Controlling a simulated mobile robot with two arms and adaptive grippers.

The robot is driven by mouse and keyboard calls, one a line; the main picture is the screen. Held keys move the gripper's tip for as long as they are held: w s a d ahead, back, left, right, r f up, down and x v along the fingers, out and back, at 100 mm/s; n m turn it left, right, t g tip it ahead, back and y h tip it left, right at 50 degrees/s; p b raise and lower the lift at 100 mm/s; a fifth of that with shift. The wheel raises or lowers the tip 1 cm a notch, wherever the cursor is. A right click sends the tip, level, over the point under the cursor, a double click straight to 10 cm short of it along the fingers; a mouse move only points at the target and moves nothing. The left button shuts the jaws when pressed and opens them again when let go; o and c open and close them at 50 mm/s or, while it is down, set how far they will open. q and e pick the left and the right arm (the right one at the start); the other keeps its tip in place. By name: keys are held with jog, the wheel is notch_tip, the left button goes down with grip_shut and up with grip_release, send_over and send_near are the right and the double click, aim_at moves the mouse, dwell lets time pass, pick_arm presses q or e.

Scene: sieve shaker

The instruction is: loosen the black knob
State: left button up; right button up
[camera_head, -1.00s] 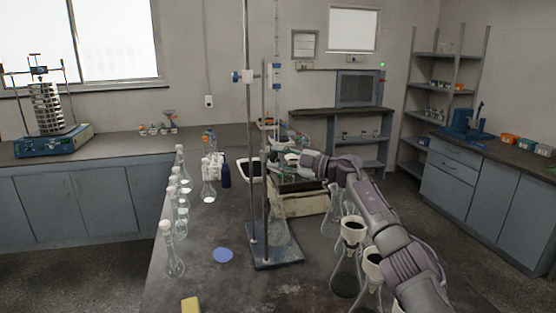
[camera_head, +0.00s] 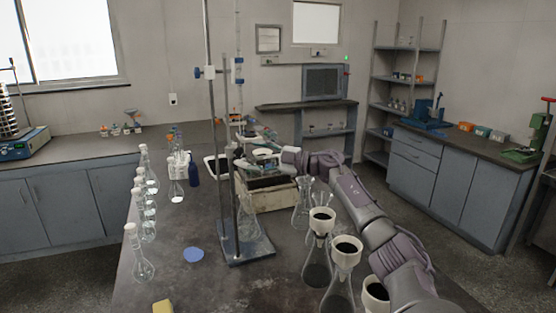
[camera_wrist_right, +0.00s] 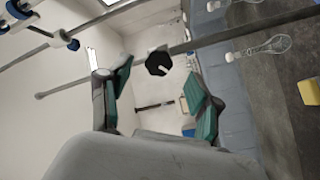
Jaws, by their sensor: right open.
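The sieve shaker (camera_head: 22,148) stands on the left bench, cut by the left picture edge. Its blue base, stacked sieves and part of its upper rods show; I cannot make out a knob there. My right gripper (camera_head: 266,158) is over the central bench, far from the shaker. In the right wrist view its teal-padded fingers (camera_wrist_right: 158,98) are apart with nothing between the pads. A dark many-sided shape (camera_wrist_right: 158,64) with a pale slit shows beyond the fingertips; I cannot tell whether it is the black knob. My left gripper is out of view.
A tall rod stand (camera_head: 240,246) is close to my right gripper, beside a pale boxy device (camera_head: 266,196). Flasks with funnels (camera_head: 320,250) stand below my right arm. More flasks (camera_head: 140,258) line the bench's left edge.

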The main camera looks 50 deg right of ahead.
jog(key=v, duration=0.7)
jog(key=shift+s, duration=0.35)
jog(key=shift+d, duration=0.15)
